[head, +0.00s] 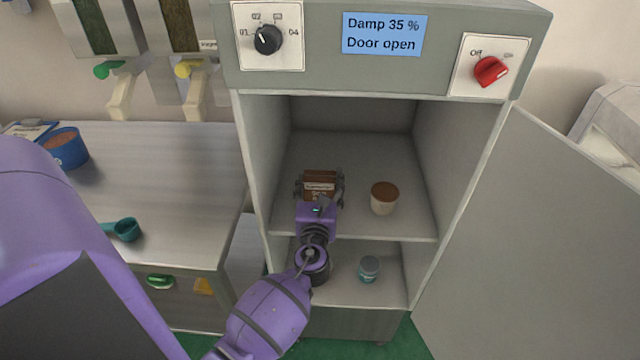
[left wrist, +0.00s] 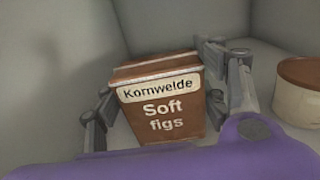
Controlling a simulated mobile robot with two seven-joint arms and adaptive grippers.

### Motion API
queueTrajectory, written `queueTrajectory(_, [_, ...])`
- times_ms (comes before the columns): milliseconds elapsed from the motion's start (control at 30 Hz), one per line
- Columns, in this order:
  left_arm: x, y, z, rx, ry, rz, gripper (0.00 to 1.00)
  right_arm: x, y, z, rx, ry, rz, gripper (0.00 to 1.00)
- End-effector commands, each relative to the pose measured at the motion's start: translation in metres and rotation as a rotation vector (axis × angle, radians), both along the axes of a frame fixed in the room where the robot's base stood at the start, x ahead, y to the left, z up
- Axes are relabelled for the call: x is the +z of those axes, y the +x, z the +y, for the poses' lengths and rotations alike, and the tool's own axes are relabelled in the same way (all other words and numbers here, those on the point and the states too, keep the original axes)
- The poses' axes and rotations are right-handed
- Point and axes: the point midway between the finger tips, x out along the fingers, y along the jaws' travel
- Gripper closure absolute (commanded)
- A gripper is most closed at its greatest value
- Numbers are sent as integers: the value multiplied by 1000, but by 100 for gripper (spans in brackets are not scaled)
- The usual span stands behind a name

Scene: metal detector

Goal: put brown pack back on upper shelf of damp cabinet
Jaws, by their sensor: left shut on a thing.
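The brown pack (head: 320,184), labelled "Kornwelde Soft figs", is at the upper shelf (head: 400,223) of the damp cabinet (head: 375,105). My left gripper (head: 320,188) is shut on it, with one finger on each side. The pack also shows in the left wrist view (left wrist: 165,105), upright and slightly tilted in the picture, between the fingers of the left gripper (left wrist: 168,100). Its underside is hidden, so I cannot tell whether it touches the shelf. The cabinet door (head: 540,240) stands open to the right. My right gripper is not in view.
A cream tub with a brown lid (head: 384,198) stands right of the pack on the upper shelf. A small jar (head: 369,268) stands on the lower shelf. A counter (head: 170,180) at left holds a blue tub (head: 66,150) and a teal scoop (head: 124,229).

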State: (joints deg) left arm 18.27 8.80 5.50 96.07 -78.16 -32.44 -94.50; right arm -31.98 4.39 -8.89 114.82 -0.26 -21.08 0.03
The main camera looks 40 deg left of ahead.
Motion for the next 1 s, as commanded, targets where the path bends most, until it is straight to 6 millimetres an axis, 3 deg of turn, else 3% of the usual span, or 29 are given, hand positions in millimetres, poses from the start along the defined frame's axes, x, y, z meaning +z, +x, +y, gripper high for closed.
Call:
queueTrajectory(100, [-4, 0, 0, 0, 2, 1, 74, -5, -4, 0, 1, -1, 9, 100])
queueTrajectory(133, [-4, 0, 0, 0, 1, 2, 30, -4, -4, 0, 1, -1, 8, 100])
queueTrajectory(233, [-3, 0, 0, 0, 1, 1, 17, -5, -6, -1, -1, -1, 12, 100])
queueTrajectory(667, [3, 0, -1, 0, 0, -1, 15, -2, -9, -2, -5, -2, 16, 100])
queueTrajectory(1000, [-2, -58, -34, 1, -1, 4, 15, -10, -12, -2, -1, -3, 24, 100])
